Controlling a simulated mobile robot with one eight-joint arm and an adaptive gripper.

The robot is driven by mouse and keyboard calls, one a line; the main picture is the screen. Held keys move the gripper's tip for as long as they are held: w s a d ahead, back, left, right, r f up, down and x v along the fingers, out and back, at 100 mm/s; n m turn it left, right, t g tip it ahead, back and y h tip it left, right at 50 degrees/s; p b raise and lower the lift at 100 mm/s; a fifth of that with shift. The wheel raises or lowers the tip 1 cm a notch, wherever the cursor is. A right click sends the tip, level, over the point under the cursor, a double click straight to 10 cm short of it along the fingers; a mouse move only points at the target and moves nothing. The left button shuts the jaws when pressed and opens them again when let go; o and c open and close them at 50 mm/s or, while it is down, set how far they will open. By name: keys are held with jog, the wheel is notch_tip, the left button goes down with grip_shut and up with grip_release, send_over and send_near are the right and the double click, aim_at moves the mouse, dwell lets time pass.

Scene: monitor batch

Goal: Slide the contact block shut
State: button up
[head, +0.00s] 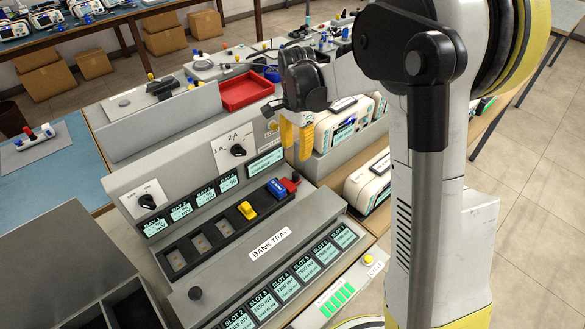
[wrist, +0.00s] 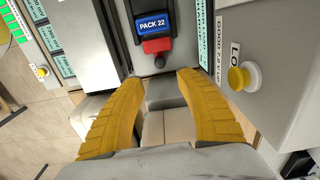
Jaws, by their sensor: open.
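The contact block appears to be the small red piece (head: 290,184) at the far right end of the bank tray's dark slot row (head: 220,236). It also shows in the wrist view (wrist: 157,46), close against the blue PACK 22 (wrist: 153,24); I cannot tell whether they touch. The blue pack (head: 276,189) sits in the end slot in the head view. A small black knob (wrist: 159,62) stands just below the red piece. My gripper (head: 297,150) is open and empty, above and beyond that end of the tray. In the wrist view its yellow fingers (wrist: 160,82) straddle the line of the red piece, apart from it.
Slot displays (head: 288,288) line the tray's front. The console with dials (head: 237,150) rises behind. A yellow button (wrist: 239,78) marked LO is right of my fingers. A red bin (head: 246,91) stands behind.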

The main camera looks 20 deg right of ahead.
aim_at(295, 173)
notch_tip(295, 173, down, 11)
jog(key=b, duration=0.4)
jog(key=shift+r, duration=0.1)
grip_shut()
